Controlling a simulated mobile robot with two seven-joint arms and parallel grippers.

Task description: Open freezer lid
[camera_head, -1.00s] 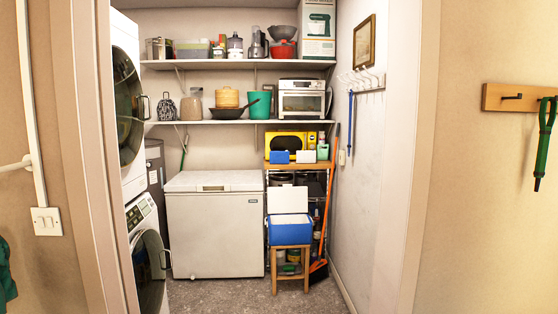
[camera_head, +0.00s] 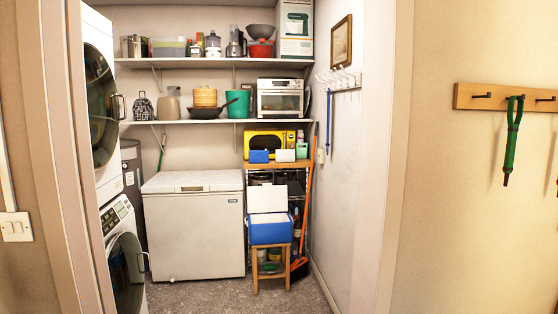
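The white chest freezer (camera_head: 194,232) stands against the back wall of a small utility room, seen through a doorway. Its lid (camera_head: 192,182) is shut, with a handle piece at the middle of the front edge. Neither of my grippers shows in the head view. The freezer is well ahead of me, beyond the door frame.
A stacked washer and dryer (camera_head: 122,255) stand at the left. A blue cooler (camera_head: 270,231) with its lid up sits on a wooden stool (camera_head: 271,254) right of the freezer. Door frames (camera_head: 384,200) edge the opening. Grey floor (camera_head: 215,295) before the freezer is clear.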

